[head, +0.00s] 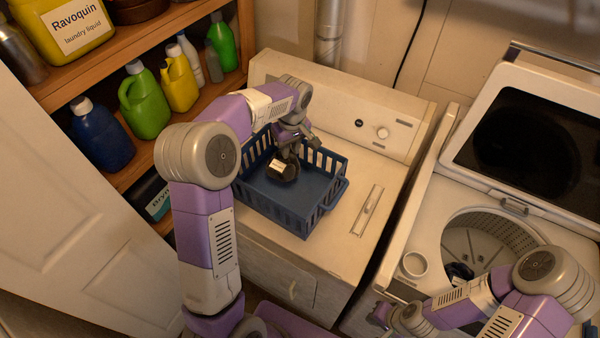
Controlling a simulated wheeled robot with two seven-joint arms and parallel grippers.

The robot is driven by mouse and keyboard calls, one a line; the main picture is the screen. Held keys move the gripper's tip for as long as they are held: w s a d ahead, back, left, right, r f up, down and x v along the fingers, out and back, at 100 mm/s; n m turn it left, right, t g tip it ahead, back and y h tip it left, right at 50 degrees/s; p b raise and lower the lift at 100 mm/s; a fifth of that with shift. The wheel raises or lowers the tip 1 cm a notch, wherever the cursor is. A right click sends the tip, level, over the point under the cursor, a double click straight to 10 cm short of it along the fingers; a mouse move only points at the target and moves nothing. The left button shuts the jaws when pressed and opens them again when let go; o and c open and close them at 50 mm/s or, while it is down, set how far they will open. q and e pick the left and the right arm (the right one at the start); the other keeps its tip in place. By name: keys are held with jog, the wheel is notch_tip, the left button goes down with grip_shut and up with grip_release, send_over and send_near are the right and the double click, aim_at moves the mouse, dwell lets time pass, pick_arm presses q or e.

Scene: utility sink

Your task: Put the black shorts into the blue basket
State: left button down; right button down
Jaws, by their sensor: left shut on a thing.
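The blue basket (318,216) stands on the white dryer top, in the middle of the head view. My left gripper (287,152) reaches down into the basket from above. It is shut on a small dark bundle with a pale patch, which looks like the black shorts (288,174). The bundle is inside the basket walls; I cannot tell whether it touches the floor. My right gripper (386,316) is low in front of the washer, away from the basket, and its fingers are too small and blurred to read.
The open washer drum (480,245) at the right has a dark item (460,272) inside. Its lid (520,140) is raised. A wooden shelf with several bottles, including a green one (145,105), is close on the left.

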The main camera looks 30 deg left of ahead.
pick_arm(q)
jog(key=shift+w+f, duration=0.15)
jog(key=shift+f, duration=0.45)
jog(key=f, duration=0.9)
jog(key=shift+s+f, duration=0.25)
jog(key=shift+s, duration=0.1)
jog(key=shift+f+b, duration=0.1)
jog(key=shift+b, duration=0.3)
jog(key=c, duration=0.9)
grip_release()
jog(key=shift+c, duration=0.2)
jog(key=r, duration=0.4)
jog(key=d+r, duration=0.1)
jog(key=r, duration=0.3)
jog(key=s+r, duration=0.1)
jog(key=r, duration=0.3)
jog(key=shift+d+r+p, duration=0.1)
jog(key=shift+d+p, duration=0.05)
jog(key=shift+p, duration=0.25)
